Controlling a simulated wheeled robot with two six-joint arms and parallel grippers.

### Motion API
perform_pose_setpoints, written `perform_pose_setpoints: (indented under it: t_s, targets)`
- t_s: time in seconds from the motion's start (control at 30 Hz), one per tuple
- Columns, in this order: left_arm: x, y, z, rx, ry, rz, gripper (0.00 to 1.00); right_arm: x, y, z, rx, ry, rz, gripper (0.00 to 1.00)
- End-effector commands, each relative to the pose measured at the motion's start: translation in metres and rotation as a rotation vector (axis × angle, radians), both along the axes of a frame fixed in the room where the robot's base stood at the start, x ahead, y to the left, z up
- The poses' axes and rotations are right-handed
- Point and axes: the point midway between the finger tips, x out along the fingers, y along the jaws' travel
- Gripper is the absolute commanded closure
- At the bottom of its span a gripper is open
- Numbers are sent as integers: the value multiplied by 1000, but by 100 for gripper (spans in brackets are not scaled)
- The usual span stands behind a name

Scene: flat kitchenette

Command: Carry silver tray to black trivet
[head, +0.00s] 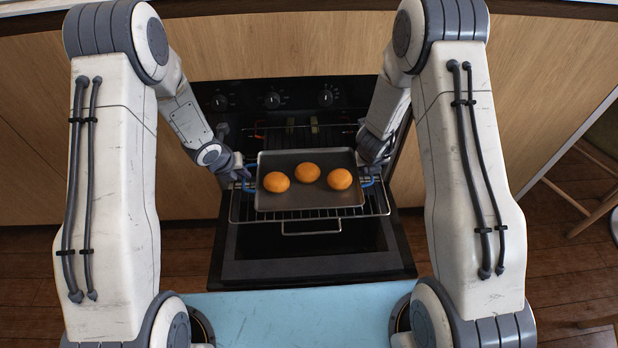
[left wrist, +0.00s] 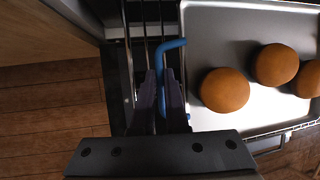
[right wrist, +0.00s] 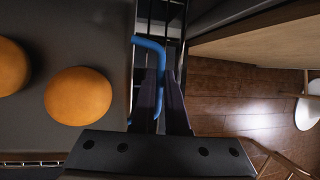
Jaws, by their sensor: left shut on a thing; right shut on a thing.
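The silver tray (head: 310,198) carries three round orange-brown buns (head: 307,173) and is level over the oven rack (head: 375,208); whether it touches the rack I cannot tell. My left gripper (head: 246,178) is shut on the tray's left blue handle, which shows between its fingers in the left wrist view (left wrist: 170,45). My right gripper (head: 370,174) is shut on the right blue handle, also seen in the right wrist view (right wrist: 150,43). The black trivet is not visible in any view.
The black oven's door (head: 310,265) hangs open below the rack. Wooden cabinet fronts (head: 280,45) flank the oven. A light blue surface (head: 290,320) lies at the bottom of the head view. A wooden stool (head: 590,190) stands at the far right on the plank floor.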

Motion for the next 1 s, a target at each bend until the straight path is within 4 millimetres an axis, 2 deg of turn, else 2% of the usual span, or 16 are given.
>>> perform_pose_setpoints:
  t_s: [0.47,1.0]
  targets:
    - [1,0,5,-1,-3,0,100,1,0,4,-1,-2,0,100]
    - [1,0,50,-1,-2,0,100,0,0,50,0,-1,0,100]
